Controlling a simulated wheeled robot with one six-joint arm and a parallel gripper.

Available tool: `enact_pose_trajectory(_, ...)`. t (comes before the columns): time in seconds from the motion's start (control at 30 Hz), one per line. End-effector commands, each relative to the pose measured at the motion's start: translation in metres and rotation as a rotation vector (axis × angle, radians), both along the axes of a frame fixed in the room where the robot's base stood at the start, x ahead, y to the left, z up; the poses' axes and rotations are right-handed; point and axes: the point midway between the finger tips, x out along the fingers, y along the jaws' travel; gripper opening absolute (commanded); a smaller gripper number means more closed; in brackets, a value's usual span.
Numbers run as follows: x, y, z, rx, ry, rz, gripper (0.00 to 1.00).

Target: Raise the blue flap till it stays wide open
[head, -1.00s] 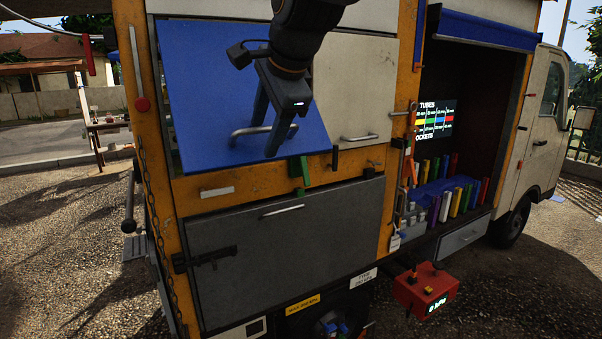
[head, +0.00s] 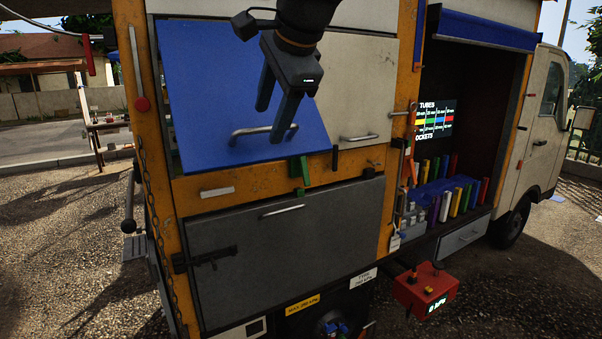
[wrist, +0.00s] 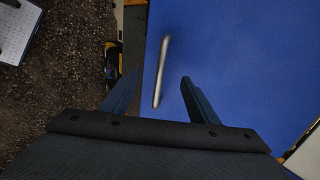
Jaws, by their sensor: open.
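The blue flap (head: 215,95) hangs on the truck's side at the upper left, tilted, with its lower edge standing out from the body and a gap at its left side. A metal bar handle (head: 262,131) sits near its lower edge. My gripper (head: 270,122) is open in front of the flap, its fingers pointing down at the handle. In the wrist view the handle (wrist: 162,70) lies between the lines of the two open fingers (wrist: 158,88), against the blue surface. I cannot tell whether a finger touches it.
A closed white panel (head: 360,85) is right of the flap, and a grey panel (head: 285,235) is below. A green block (head: 299,167) sits close under the flap's lower edge. The open bay (head: 480,110) holds several coloured tubes. A red box (head: 425,288) projects at lower right.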

Motion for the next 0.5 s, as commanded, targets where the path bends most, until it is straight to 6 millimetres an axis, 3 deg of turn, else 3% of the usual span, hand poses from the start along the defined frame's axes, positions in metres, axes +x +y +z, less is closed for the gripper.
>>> enact_pose_trajectory(0.5,-0.015,-0.009,0.023,0.000,-0.001,0.000,0.55)
